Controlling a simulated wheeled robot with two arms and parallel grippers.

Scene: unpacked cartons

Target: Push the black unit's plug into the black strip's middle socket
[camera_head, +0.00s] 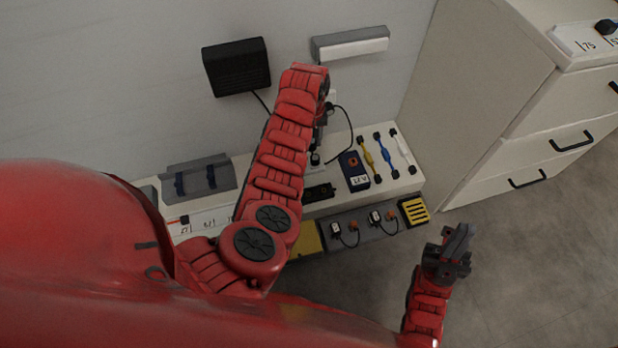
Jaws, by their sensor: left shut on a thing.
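The black unit (237,66) is fixed to the wall at the upper left. Its cable runs behind my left arm and shows again on the right as a loop (350,125). The black strip (318,192) lies on the white shelf, its left part hidden by my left arm. My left gripper (317,146) points down above the shelf, behind the strip, and is shut on the dark plug (315,158), which is small and partly hidden. I cannot tell its exact gap to the strip. My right gripper (457,243) is away from the shelf at the lower right, over the floor; its jaw opening is unclear.
A blue-black meter (353,170) and yellow, blue and white cables (384,154) lie right of the strip on the shelf (405,185). A lower ledge holds small plugs (376,217) and a yellow slotted block (414,210). White drawers (540,145) stand at right.

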